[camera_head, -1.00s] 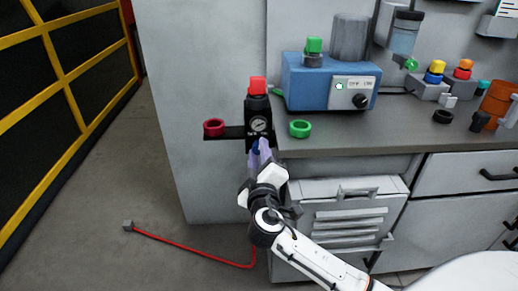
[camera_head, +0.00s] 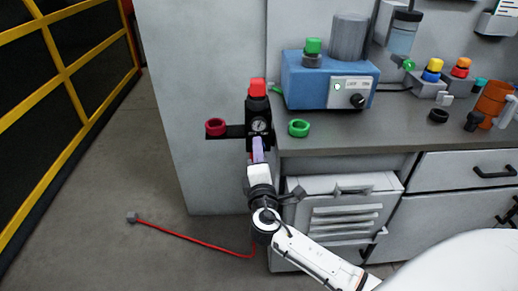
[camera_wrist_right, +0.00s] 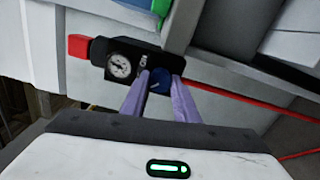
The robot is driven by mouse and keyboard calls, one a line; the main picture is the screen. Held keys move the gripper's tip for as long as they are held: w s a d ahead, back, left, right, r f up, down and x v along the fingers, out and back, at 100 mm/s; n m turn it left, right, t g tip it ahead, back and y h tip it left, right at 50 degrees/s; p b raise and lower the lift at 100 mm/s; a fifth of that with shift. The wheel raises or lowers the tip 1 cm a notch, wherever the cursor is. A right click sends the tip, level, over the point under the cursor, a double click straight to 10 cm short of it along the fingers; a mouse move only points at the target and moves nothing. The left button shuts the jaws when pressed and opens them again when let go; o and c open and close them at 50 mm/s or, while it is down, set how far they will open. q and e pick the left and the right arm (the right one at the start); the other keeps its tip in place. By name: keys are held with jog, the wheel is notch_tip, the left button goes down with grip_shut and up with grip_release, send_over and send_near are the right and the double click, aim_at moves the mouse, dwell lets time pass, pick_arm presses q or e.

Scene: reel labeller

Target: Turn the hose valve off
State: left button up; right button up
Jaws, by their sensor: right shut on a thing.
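The black regulator block (camera_head: 258,106) with a red cap and round gauge is mounted at the bench's left front corner. It also shows in the right wrist view, where the blue valve knob (camera_wrist_right: 160,80) sits beside the gauge (camera_wrist_right: 121,66). My right gripper (camera_head: 257,147), with purple fingers, reaches up to the block's lower end. In the wrist view its fingertips (camera_wrist_right: 161,77) lie on either side of the knob, shut on it. In the head view the fingers hide the knob. My left gripper is not in view.
A red hose (camera_head: 195,240) runs along the floor to a grey end piece. A red ring (camera_head: 215,127) sits on a bracket left of the block, and a green ring (camera_head: 299,128) on the bench. A blue box (camera_head: 330,80) stands behind. Drawers lie right of my arm.

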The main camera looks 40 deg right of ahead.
jog(key=shift+n, duration=0.4)
jog(key=o, duration=0.8)
jog(key=v, duration=1)
jog(key=shift+s+a, duration=0.1)
jog(key=shift+s, duration=0.1)
jog(key=shift+f, duration=0.1)
